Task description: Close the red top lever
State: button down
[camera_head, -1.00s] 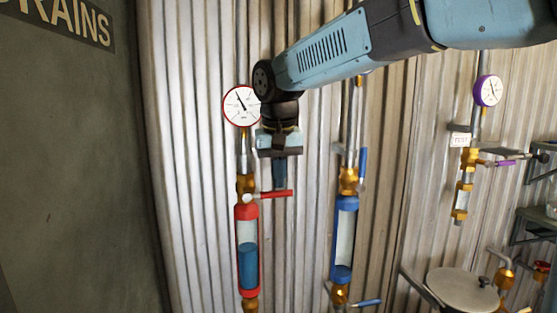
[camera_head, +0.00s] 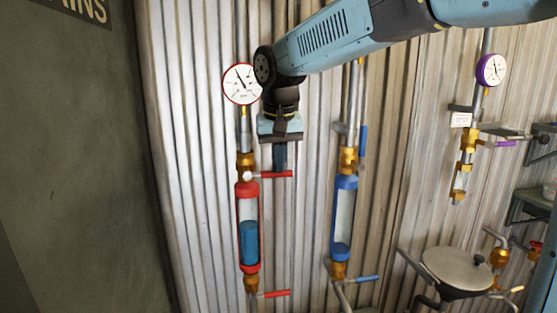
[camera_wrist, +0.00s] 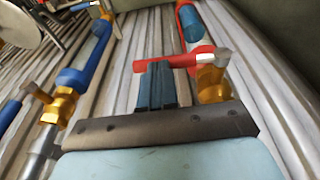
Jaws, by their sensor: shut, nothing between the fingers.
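The red top lever (camera_head: 276,174) sticks out to the right, roughly level, from the brass valve (camera_head: 246,165) above the red-capped sight tube (camera_head: 247,225). The lever also shows in the wrist view (camera_wrist: 172,63), lying across just beyond my fingertips. My gripper (camera_head: 280,165) points down, its fingers shut and empty, right above the lever's outer part. In the wrist view the fingers (camera_wrist: 157,72) reach the lever's edge; I cannot tell whether they touch it. A lower red lever (camera_head: 276,293) also points right at the tube's bottom.
A red-rimmed gauge (camera_head: 240,84) is above the red column, close to my wrist. To the right stands a blue column (camera_head: 344,215) with an upright blue top lever (camera_head: 363,141). A round lidded vessel (camera_head: 457,268) is at lower right. A dark wall (camera_head: 70,170) is at left.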

jog(key=shift+d+f, duration=0.15)
jog(key=shift+f, duration=0.3)
jog(key=shift+r, duration=0.3)
jog(key=v, duration=1.3)
jog(key=s+d+f+m+t, duration=0.1)
jog(key=s+d+f, duration=0.25)
jog(key=d, duration=0.55)
jog(key=s+d+f+m+t, duration=0.1)
jog(key=s+d+f, duration=0.25)
jog(key=d, duration=0.55)
jog(key=s+d+f+m+t, duration=0.1)
jog(key=s+d+f, duration=0.8)
jog(key=f, duration=0.2)
jog(key=shift+s+f, duration=0.2)
jog(key=shift+f, duration=0.05)
